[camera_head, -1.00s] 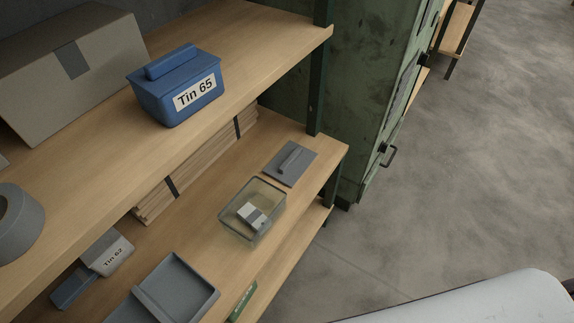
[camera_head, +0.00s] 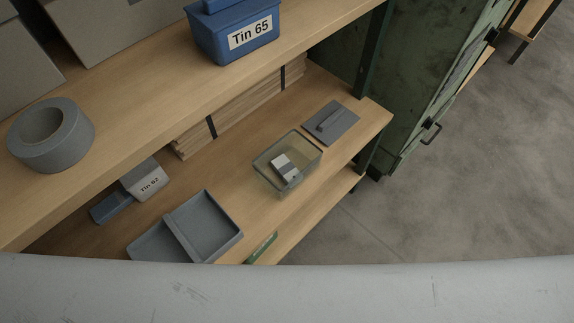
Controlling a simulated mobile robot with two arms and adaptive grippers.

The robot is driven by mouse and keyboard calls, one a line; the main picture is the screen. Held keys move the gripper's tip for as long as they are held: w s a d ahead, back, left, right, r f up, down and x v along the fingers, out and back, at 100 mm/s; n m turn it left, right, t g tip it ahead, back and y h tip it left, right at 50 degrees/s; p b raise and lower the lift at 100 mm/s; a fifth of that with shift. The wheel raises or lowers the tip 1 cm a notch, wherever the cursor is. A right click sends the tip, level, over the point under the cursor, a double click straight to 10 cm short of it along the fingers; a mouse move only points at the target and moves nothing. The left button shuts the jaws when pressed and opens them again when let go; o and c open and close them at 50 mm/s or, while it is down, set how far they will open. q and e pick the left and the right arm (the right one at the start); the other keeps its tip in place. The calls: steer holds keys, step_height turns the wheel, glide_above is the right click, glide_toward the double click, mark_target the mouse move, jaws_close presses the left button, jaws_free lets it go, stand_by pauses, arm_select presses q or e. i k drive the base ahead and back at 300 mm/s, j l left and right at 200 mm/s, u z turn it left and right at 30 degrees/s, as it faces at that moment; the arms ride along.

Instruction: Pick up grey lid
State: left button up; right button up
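The grey lid (camera_head: 331,122) is a flat dark grey plate with a raised bar handle. It lies flat on the lower shelf, near the shelf's right end, beside and behind a clear container (camera_head: 287,163). Nothing covers it. The clear container is open at the top and holds a small white and grey item (camera_head: 286,167). Neither of my grippers shows in the head view.
A green cabinet (camera_head: 415,90) is at right; open floor lies beyond.

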mark_target(332, 121)
steer(key=u, duration=0.4)
steer(key=i+l+u, duration=0.1)
steer(key=l+u, duration=0.7)
